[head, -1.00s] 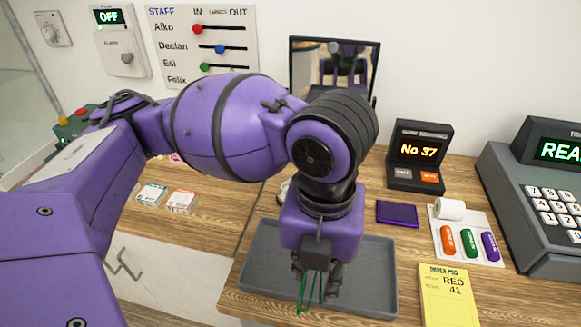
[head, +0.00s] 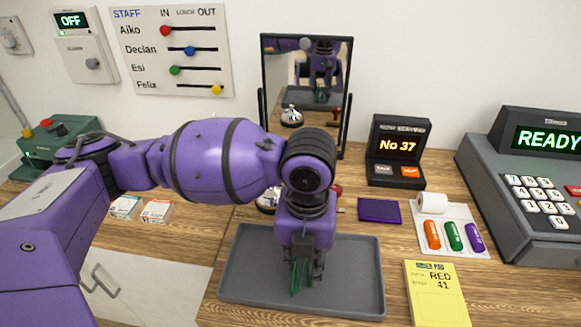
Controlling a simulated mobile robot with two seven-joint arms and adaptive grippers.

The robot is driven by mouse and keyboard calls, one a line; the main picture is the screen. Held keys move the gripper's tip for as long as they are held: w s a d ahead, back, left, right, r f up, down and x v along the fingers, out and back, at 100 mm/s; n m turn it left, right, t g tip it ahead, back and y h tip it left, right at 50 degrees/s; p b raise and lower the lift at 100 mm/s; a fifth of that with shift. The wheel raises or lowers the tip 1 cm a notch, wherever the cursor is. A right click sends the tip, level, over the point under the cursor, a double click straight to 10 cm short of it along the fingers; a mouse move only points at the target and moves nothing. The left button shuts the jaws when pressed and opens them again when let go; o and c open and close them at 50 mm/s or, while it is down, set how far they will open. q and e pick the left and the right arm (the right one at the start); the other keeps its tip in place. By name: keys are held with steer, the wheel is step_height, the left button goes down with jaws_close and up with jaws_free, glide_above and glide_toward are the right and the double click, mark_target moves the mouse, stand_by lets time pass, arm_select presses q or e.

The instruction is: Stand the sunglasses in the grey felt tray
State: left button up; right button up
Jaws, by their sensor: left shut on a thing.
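The grey tray (head: 245,290) lies on the wooden counter at the lower middle. My left gripper (head: 301,278) points down over the middle of the tray. It is shut on a thin green-framed item, the sunglasses (head: 296,281), held upright between the fingers. The fingers hide much of the sunglasses. Their lower end shows against the tray floor, and I cannot tell whether it touches. My right gripper is out of view.
A mirror (head: 303,70) stands behind the tray. A silver bell (head: 267,201) is partly hidden behind my arm.

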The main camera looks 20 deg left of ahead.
arm_select(q)
steer(key=shift+r, duration=0.1)
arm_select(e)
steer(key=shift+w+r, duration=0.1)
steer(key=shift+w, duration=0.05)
arm_select(q)
steer(key=o, duration=0.9)
steer(key=shift+f, duration=0.2)
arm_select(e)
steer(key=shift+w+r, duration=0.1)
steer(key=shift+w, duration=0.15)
arm_select(q)
steer(key=shift+r, duration=0.2)
step_height(320, 180, up, 11)
steer(key=shift+f+p, duration=0.1)
steer(key=shift+p, duration=0.65)
steer(key=shift+r, duration=0.65)
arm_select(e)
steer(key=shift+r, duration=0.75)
